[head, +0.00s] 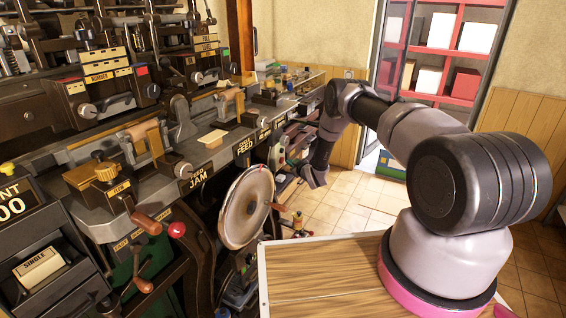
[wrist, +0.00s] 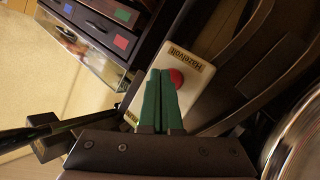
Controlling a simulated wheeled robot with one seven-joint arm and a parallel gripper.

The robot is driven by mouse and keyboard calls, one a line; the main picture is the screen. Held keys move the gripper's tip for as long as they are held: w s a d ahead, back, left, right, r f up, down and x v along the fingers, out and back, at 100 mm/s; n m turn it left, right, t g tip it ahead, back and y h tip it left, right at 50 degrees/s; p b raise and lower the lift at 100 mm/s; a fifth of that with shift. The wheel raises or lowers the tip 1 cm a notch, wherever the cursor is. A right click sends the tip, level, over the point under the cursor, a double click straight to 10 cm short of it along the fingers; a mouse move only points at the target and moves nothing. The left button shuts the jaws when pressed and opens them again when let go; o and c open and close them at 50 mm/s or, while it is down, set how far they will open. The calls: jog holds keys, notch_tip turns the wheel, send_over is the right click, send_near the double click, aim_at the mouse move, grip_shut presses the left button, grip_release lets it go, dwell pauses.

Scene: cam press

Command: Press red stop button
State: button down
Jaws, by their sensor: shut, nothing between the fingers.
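The red stop button (wrist: 176,78) shows in the wrist view as a round red cap on a cream-white box (wrist: 194,72) labelled "Hazelvolt". My gripper (wrist: 161,72) has two green fingers, closed together with nothing between them. In the picture, its fingertips lie just left of the red cap, over the box face, and the fingers cover part of the box. I cannot tell whether they touch the button. In the head view my arm reaches down beside the right end of the machine bench; the button is not clear there.
In the wrist view a dark drawer unit (wrist: 105,28) is at upper left and a shiny round metal rim (wrist: 296,140) at lower right. In the head view a large disc wheel (head: 246,208) stands left of my arm, and a red ball knob (head: 176,230) sits farther left. Tiled floor lies behind.

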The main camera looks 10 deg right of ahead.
jog(key=shift+w+a, duration=0.2)
jog(key=shift+a, duration=0.05)
jog(key=shift+w+a, duration=0.3)
jog(key=shift+a, duration=0.15)
dwell(0.7)
jog(key=shift+d, duration=0.1)
jog(key=shift+s+d, duration=0.55)
jog(key=shift+d, duration=0.1)
jog(key=shift+s+d, duration=0.75)
jog(key=shift+d, duration=0.25)
jog(key=shift+s+d, duration=0.75)
jog(key=shift+d, duration=0.25)
